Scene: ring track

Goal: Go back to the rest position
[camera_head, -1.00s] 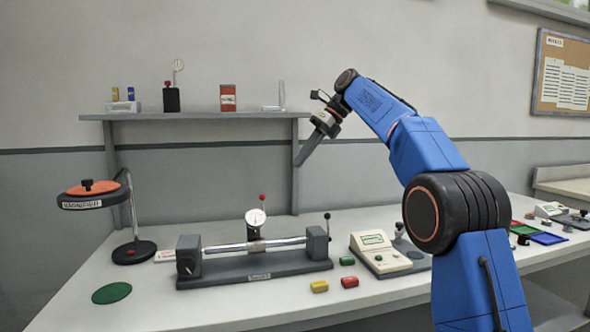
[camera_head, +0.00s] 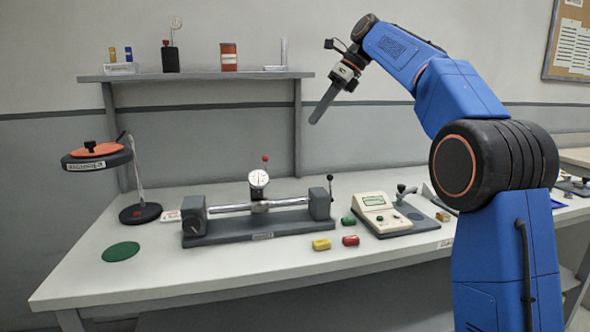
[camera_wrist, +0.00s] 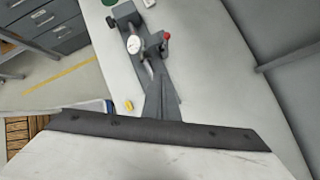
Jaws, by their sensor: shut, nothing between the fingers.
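My gripper (camera_head: 325,103) is shut and empty. It hangs in the air above the bench, in front of the wall just right of the shelf's end, with its fingers pointing down and to the left. My blue arm is folded up on the right of the head view. In the wrist view the dark gripper fingers (camera_wrist: 162,97) stretch over the bench and partly hide it. The bench fixture with a dial gauge (camera_head: 259,180) stands well below the gripper; the gauge also shows in the wrist view (camera_wrist: 134,44).
A grey shelf (camera_head: 200,76) holds small items. The air around the gripper is clear.

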